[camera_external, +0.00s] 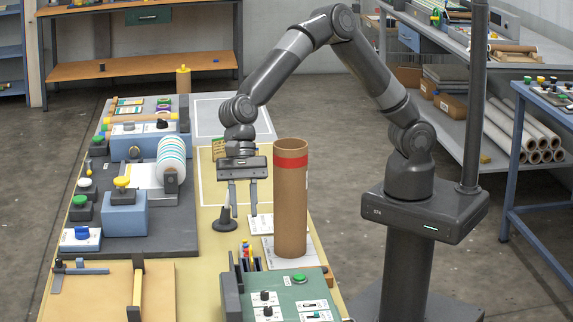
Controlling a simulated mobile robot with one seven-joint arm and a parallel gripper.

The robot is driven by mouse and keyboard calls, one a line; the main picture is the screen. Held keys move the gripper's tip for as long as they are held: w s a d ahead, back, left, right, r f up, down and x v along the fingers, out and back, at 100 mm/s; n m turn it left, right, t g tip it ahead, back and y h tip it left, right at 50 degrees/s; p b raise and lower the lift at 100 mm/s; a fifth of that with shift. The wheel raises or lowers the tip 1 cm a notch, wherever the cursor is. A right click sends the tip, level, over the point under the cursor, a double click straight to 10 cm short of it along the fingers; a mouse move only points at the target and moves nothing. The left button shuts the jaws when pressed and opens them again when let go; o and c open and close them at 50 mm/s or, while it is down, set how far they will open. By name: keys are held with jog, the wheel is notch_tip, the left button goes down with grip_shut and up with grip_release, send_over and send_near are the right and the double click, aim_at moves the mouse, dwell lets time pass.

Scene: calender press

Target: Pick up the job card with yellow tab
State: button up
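My gripper (243,212) points down over the yellow-topped table, its two fingers apart with nothing visible between them. A white card (262,225) lies flat by the fingertips, partly hidden behind a tall brown tube with a red band (291,200). Another pale printed card or sheet (275,257) shows at the tube's foot. I cannot make out a yellow tab on either, so I cannot tell which is the job card. I cannot tell whether the fingertips touch the nearer card.
A black cone-shaped piece (225,222) stands close by the left finger. The tube stands close on the right. A green control box (285,295) and upright pens (245,255) are in front. The press with its striped roller (171,160) is on the left.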

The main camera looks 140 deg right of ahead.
jog(key=x, duration=0.5)
jog(key=shift+s, duration=0.1)
jog(key=shift+s+a+x, duration=0.1)
jog(key=shift+s+x, duration=0.05)
jog(key=shift+x, duration=1.2)
jog(key=shift+s+a+x, duration=0.1)
jog(key=shift+s+x, duration=0.1)
jog(key=shift+x, duration=1.2)
jog(key=shift+c, duration=0.2)
grip_shut()
